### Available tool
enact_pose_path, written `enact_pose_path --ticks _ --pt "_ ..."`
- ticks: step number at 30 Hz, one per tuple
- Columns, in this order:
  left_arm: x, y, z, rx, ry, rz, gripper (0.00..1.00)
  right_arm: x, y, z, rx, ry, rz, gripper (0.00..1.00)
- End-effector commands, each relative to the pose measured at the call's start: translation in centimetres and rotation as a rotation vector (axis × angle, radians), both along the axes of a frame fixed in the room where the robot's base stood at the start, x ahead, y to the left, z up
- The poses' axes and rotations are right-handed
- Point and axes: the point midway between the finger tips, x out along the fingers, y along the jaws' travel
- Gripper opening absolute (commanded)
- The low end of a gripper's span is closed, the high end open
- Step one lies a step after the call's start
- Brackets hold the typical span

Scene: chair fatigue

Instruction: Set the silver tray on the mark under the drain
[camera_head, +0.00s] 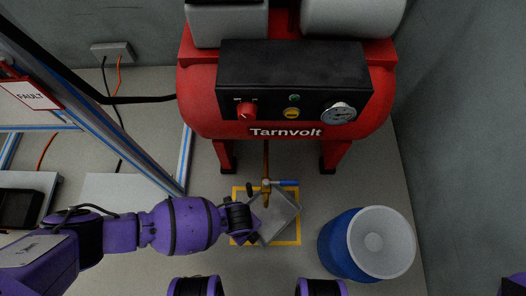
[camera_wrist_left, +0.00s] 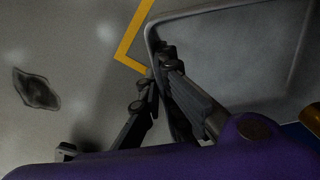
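The silver tray (camera_head: 278,217) is under the brass drain (camera_head: 266,191) of the red compressor. It lies over the yellow square mark (camera_head: 299,238), turned at an angle to it, and covers part of its inside. I cannot tell whether it touches the floor. My left gripper (camera_head: 243,222) is at the tray's left side. In the left wrist view its fingers (camera_wrist_left: 158,72) straddle the tray's rim near a corner and look closed on it. The tray (camera_wrist_left: 230,55) and a corner of the mark (camera_wrist_left: 124,55) show there too. My right gripper is not in view.
The red compressor (camera_head: 205,105) stands behind, with the drain's blue handle (camera_head: 285,183) above the tray. A blue drum (camera_head: 338,250) with a pale top is close on the right. A framed stand with a FAULT sign (camera_head: 34,94) is left. A dark stain (camera_wrist_left: 36,89) marks the floor.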

Motion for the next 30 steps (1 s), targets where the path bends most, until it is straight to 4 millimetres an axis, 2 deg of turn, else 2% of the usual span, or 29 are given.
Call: enact_pose_path --ticks 1,7,12,24,27,29,30 --pt "0.0 0.0 -1.3 -0.001 0.002 0.0 0.0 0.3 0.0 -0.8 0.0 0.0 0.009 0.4" --pt "0.1 -0.1 -3.1 -0.001 -0.001 0.0 0.0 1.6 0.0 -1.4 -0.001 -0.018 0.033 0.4" --pt "0.0 -0.1 -5.4 -0.001 -0.001 0.0 0.0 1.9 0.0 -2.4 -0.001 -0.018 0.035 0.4" --pt "0.0 0.0 -5.8 -0.002 -0.001 0.0 0.0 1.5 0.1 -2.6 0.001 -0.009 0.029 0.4" --pt "0.0 0.0 -5.7 -0.001 -0.001 0.0 0.16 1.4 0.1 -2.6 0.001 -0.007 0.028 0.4" --pt "0.0 0.0 -5.7 -0.001 -0.001 0.0 0.23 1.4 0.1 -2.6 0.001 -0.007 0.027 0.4" --pt "0.0 0.0 -5.7 0.0 0.0 0.0 0.23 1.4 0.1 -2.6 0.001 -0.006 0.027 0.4"
